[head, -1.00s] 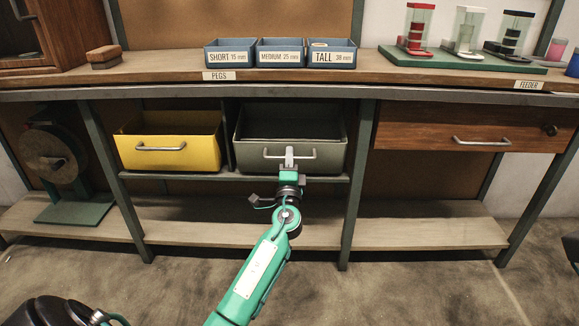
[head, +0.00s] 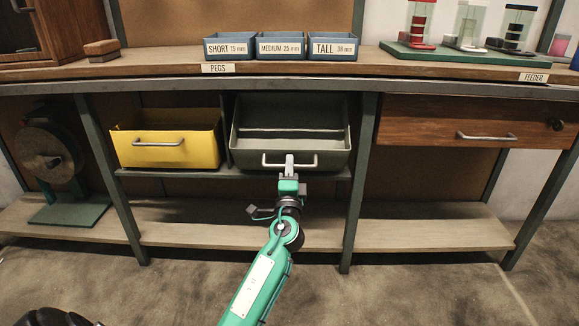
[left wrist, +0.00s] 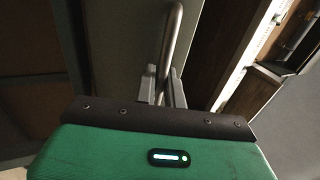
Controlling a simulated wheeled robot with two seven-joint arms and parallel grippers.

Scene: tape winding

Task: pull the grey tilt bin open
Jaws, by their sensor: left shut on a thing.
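The grey tilt bin (head: 245,142) sits in the shelf under the workbench, tipped forward so its inside shows from above. Its metal bar handle (head: 308,161) runs across the front face. My left gripper (head: 289,166) is shut on the middle of this handle, with the green arm reaching up from below. In the left wrist view the bar handle (left wrist: 172,40) passes between the gripper fingers (left wrist: 163,85), with the bin front (left wrist: 120,45) beside it. My right gripper does not show.
A yellow bin (head: 190,150) stands left of the grey one. A wooden drawer (head: 430,120) with a handle is at the right. Table legs (head: 358,185) flank the bins. The lower shelf (head: 410,225) is mostly bare. Labelled peg boxes (head: 280,47) stand on the bench top.

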